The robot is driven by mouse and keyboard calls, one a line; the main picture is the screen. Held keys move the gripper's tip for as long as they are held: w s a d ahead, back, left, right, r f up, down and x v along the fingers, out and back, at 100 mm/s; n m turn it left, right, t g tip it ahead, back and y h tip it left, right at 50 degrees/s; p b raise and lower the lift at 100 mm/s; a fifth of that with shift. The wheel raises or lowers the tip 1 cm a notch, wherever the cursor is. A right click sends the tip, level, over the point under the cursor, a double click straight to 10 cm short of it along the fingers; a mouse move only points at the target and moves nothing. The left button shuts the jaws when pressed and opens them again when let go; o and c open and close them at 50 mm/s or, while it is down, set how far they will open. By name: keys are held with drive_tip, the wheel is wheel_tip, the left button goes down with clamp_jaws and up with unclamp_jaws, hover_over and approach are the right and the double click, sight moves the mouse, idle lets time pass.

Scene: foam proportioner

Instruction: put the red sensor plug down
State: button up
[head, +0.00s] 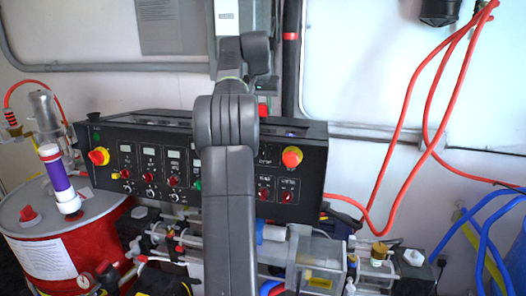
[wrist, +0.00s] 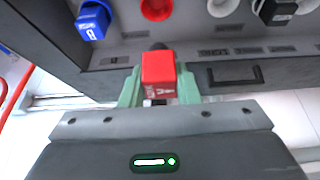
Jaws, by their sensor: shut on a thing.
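The red sensor plug (wrist: 158,72) is a red block with pale markings, seen in the wrist view. My gripper (wrist: 159,90) is shut on it, with a green finger on each side. The plug shows over the near edge of the grey socket panel (wrist: 120,52); I cannot tell whether it touches the panel. A red ring socket (wrist: 157,8) sits beyond it at the top of the picture. In the head view my arm hides the gripper; a small red patch beside the arm may be the plug.
A blue plug (wrist: 92,20) sits left of the red socket, with a pale round socket (wrist: 222,6) and a black plug (wrist: 275,10) on the right. The head view shows the black control box (head: 318,160), a red drum (head: 85,250) and red hoses (head: 408,110).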

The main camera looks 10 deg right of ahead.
sight(260, 105)
wheel_tip(260, 105, down, 10)
drive_tip(key=shift+s+r+b, duration=0.1)
drive_tip(key=shift+r+b, duration=0.15)
drive_tip(key=shift+b, duration=0.05)
drive_tip(key=o, duration=1.1)
drive_tip(key=shift+c, duration=0.2)
drive_tip(key=shift+r, duration=0.15)
drive_tip(key=v, duration=1.1)
drive_tip(key=shift+s+r, duration=0.25)
drive_tip(key=shift+r, duration=0.1)
drive_tip(key=shift+f, duration=0.1)
